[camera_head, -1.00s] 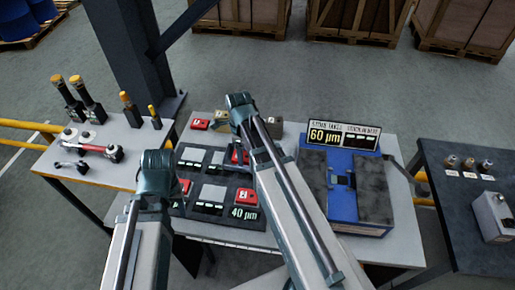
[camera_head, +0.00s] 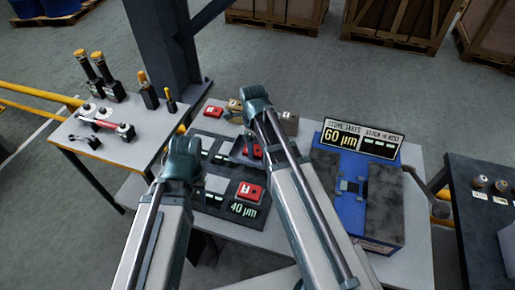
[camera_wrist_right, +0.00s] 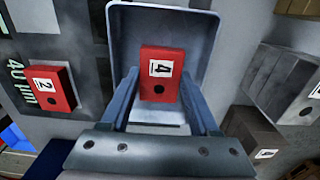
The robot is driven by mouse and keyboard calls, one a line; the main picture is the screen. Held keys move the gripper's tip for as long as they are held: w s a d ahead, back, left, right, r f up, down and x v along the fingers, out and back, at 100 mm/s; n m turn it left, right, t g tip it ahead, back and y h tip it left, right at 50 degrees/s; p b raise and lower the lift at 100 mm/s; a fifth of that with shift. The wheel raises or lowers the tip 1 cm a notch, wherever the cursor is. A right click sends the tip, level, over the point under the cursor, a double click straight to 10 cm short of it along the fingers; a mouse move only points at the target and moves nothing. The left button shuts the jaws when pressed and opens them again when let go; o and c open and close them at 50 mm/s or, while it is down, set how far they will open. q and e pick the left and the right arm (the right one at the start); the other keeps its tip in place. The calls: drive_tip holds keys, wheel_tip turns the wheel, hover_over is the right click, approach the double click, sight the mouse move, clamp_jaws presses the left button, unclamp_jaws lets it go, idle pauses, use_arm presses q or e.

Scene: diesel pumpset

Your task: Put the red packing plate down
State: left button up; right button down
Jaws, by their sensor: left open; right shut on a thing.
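In the right wrist view, my right gripper (camera_wrist_right: 160,104) is shut on a red packing plate marked 4 (camera_wrist_right: 162,63). The plate is in front of a grey square tray (camera_wrist_right: 203,35) with a raised rim. Whether plate and tray touch is not clear. In the head view, my right gripper (camera_head: 257,103) is over the middle table, and red (camera_head: 257,152) shows beside its arm. My left gripper (camera_head: 183,153) is open, with no held object visible, over the table's left part.
A red plate marked 2 (camera_head: 250,192) lies on the dark 40 µm board (camera_head: 222,208). Another red plate (camera_head: 214,112) lies at the back. A blue unit (camera_head: 345,208) with a 60 µm sign (camera_head: 358,140) stands right. A side table (camera_head: 88,150) holds tools.

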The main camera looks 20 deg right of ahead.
use_arm(q)
drive_tip(key=shift+a+r, duration=0.1)
drive_tip(key=shift+a, duration=0.05)
use_arm(e)
drive_tip(key=shift+a+r, duration=0.1)
drive_tip(key=shift+a, duration=0.05)
use_arm(q)
drive_tip(key=shift+f, duration=0.25)
use_arm(e)
drive_tip(key=shift+f, duration=0.2)
use_arm(q)
drive_tip(key=shift+r, duration=0.1)
use_arm(e)
drive_tip(key=shift+c, duration=0.6)
unclamp_jaws()
drive_tip(key=shift+r, duration=0.1)
use_arm(q)
drive_tip(key=shift+r, duration=0.15)
use_arm(e)
drive_tip(key=shift+r, duration=0.1)
